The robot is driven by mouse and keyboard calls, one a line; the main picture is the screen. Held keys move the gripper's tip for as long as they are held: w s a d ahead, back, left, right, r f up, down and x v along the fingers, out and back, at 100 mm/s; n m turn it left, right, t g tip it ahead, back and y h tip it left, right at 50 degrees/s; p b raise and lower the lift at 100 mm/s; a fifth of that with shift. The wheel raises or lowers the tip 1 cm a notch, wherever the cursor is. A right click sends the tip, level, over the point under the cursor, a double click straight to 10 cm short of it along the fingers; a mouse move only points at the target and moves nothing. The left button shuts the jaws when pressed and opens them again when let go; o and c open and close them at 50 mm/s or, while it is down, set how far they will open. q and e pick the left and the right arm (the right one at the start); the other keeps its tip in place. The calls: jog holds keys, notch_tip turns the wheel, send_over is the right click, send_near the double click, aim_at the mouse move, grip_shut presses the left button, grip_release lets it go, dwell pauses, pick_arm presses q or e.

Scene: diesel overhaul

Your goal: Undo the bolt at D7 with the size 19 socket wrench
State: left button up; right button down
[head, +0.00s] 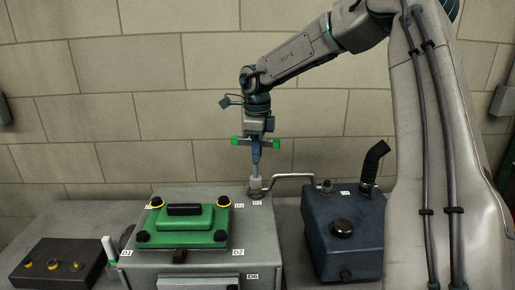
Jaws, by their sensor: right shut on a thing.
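My right gripper (256,143) hangs pointing down over the back right corner of the grey engine block (200,258). It is shut on the blue handle of the socket wrench (256,157). The wrench is upright, with its light grey lower end (256,183) down at a round dark fitting on the block's back right corner. The bolt under the wrench is hidden, and I cannot tell whether the socket is seated on it. The small label beside it is too small to read surely. My left gripper is not in view.
A green cover (182,222) with black and yellow-ringed knobs sits on the block. A dark blue tank (345,238) with a black spout stands to the right, joined by a bent metal pipe (290,177). A dark box (58,263) with yellow fittings lies at the left.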

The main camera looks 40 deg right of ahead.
jog(key=n, duration=0.4)
jog(key=shift+r+p, duration=0.1)
jog(key=shift+p, duration=0.25)
jog(key=n+p, duration=0.1)
jog(key=n, duration=0.4)
jog(key=shift+w, duration=0.1)
jog(key=n, duration=0.5)
jog(key=shift+w+n+p, duration=0.1)
jog(key=shift+n+p, duration=0.2)
jog(key=shift+p, duration=0.05)
jog(key=n, duration=0.3)
jog(key=shift+d, duration=0.1)
